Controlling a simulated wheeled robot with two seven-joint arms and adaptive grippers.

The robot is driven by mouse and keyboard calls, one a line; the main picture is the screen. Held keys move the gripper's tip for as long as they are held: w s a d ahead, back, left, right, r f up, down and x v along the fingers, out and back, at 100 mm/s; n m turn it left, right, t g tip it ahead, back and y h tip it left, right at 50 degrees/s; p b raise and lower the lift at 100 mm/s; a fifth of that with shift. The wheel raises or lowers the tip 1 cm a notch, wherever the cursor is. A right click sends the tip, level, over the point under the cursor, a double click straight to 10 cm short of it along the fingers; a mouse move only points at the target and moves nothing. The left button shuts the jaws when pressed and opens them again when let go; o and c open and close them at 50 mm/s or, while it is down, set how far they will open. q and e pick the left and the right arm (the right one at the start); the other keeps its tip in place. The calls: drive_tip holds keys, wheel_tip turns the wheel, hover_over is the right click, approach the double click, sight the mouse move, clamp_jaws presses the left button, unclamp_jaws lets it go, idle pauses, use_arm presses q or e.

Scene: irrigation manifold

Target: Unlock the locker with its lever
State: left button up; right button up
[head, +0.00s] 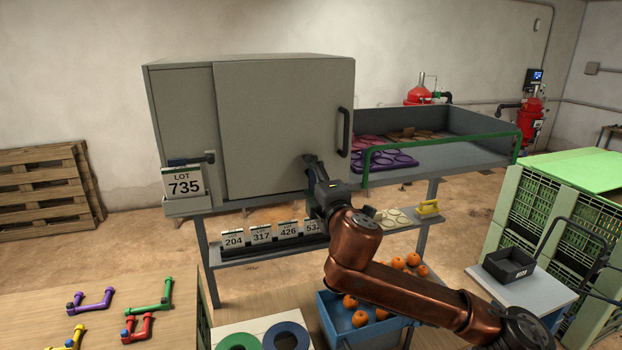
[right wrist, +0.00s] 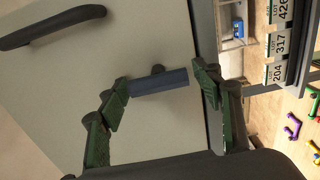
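The locker is a grey cabinet (head: 180,110) with a large flat door (head: 275,110) that looks closed. The door has a dark vertical handle (head: 344,132), which also shows in the right wrist view (right wrist: 50,26). In that view a dark blue lever (right wrist: 160,81) on a round hub sits low on the door. My right gripper (right wrist: 165,82) is open, with its fingers on either side of the lever, close to its ends; I cannot tell whether they touch it. In the head view my right gripper (head: 311,165) is at the door's lower part and hides the lever. My left gripper is out of view.
A lot 735 card (head: 184,183) stands left of the door under a dark blue bar (head: 188,161). A shelf below holds several lot cards (head: 262,235). A green-railed tray (head: 470,150) adjoins the locker on the right. A blue crate of oranges (head: 340,328) stands below my right arm.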

drive_tip(key=shift+o, duration=0.2)
drive_tip(key=shift+s+d, duration=0.1)
drive_tip(key=shift+d, duration=0.05)
drive_tip(key=v, duration=1.1)
drive_tip(key=shift+s, duration=0.35)
drive_tip(key=shift+d, duration=0.1)
